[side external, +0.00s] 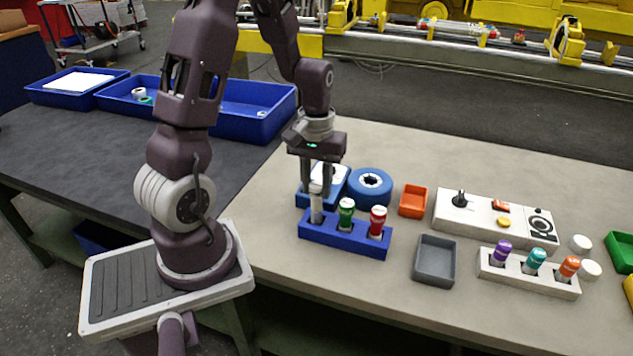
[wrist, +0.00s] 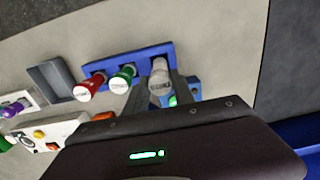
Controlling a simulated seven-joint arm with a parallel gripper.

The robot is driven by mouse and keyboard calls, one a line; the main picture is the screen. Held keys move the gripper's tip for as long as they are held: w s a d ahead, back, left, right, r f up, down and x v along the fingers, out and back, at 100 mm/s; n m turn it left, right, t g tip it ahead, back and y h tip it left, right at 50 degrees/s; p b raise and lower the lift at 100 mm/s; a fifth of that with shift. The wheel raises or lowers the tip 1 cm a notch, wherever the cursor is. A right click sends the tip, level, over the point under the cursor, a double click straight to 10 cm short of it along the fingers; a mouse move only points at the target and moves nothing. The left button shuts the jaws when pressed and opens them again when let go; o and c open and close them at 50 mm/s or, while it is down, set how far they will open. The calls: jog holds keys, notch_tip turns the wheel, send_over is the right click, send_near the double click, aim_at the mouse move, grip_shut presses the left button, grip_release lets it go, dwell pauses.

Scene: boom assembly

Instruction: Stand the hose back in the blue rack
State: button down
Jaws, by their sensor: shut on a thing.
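The blue rack (side external: 345,241) lies on the light part of the table and also shows in the wrist view (wrist: 143,56). A grey hose piece with a pale end (side external: 316,210) stands upright at the rack's left slot; it shows in the wrist view (wrist: 160,76) too. My gripper (side external: 316,190) points down with its fingers shut on the upper part of this grey hose. Its lower end is hidden by the rack, so how deep it sits cannot be told. A green piece (side external: 346,213) and a red piece (side external: 377,220) stand in the rack's other slots.
A blue round part (side external: 370,186) and a blue-and-white block (side external: 335,174) sit close behind the rack. An orange tray (side external: 413,201), a grey tray (side external: 435,262), a control box (side external: 480,216) and a white rack (side external: 528,277) stand to the right.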

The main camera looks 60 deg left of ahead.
jog(key=shift+f, duration=1.4)
jog(key=shift+f, duration=0.15)
jog(key=c, duration=1)
grip_release()
jog(key=shift+o, duration=0.2)
